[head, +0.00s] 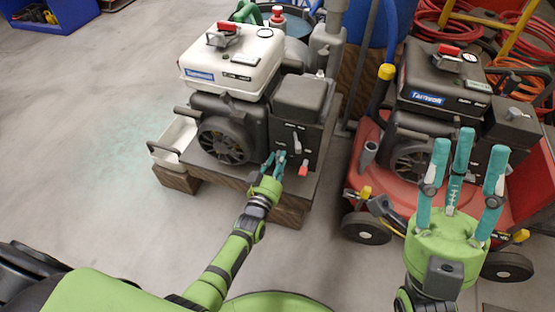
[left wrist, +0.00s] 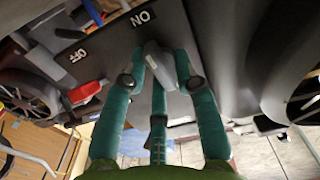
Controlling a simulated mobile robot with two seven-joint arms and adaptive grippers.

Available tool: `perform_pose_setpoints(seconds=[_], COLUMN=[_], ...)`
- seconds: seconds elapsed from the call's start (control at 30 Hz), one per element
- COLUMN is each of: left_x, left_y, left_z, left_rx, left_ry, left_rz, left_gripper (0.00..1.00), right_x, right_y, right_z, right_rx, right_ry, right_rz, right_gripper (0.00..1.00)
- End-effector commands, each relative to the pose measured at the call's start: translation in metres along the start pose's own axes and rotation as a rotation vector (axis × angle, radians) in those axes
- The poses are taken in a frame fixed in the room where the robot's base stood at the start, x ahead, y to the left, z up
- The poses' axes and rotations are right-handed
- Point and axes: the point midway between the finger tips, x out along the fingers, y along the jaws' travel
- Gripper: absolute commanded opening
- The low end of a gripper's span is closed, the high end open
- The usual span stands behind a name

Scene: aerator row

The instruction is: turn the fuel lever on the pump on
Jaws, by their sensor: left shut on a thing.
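The pump (head: 232,62) with a white tank and dark engine stands on a wooden base at centre left. My left gripper (head: 278,160) is at its dark front panel (head: 290,135). In the left wrist view the fingers close around a grey lever (left wrist: 158,62), the fuel lever, beside an upside-down ON label (left wrist: 142,17). An OFF label (left wrist: 70,57) lies further left. The gripped lever is mostly hidden by the fingers in the head view. My right gripper (head: 462,160) is open and empty, with its fingers spread, in front of the red machine.
A red lever (head: 303,171) sits low on the panel, close to my left fingers; it also shows in the left wrist view (left wrist: 85,92). A red wheeled machine (head: 357,182) with a dark engine stands at right. The floor (head: 80,120) at left is clear.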

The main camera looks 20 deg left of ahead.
Motion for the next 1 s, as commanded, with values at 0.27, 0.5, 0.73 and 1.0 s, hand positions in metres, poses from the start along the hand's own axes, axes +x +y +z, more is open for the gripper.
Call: perform_pose_setpoints(seconds=[0.27, 0.5, 0.73, 1.0], left_x=[0.0028, 0.0028, 0.0027, 0.001], left_y=[0.0068, 0.0068, 0.0068, 0.0035], left_z=[-0.0044, -0.004, -0.0038, -0.0013], left_rx=[0.057, 0.063, 0.063, 0.062], left_ry=[0.01, 0.009, 0.008, 0.003], left_rz=[0.01, 0.01, 0.009, 0.005], left_gripper=[0.0, 0.0, 0.45, 0.45], right_x=[0.002, 0.0021, 0.0019, 0.0006], right_y=[-0.0009, -0.0011, -0.0013, -0.0025], right_z=[0.0016, 0.0013, 0.0012, 0.0016], right_rx=[-0.002, -0.001, 0.0, 0.004], right_ry=[-0.016, -0.016, -0.017, -0.02], right_rz=[-0.003, -0.003, -0.003, -0.007], right_gripper=[0.4, 0.4, 0.4, 0.4])
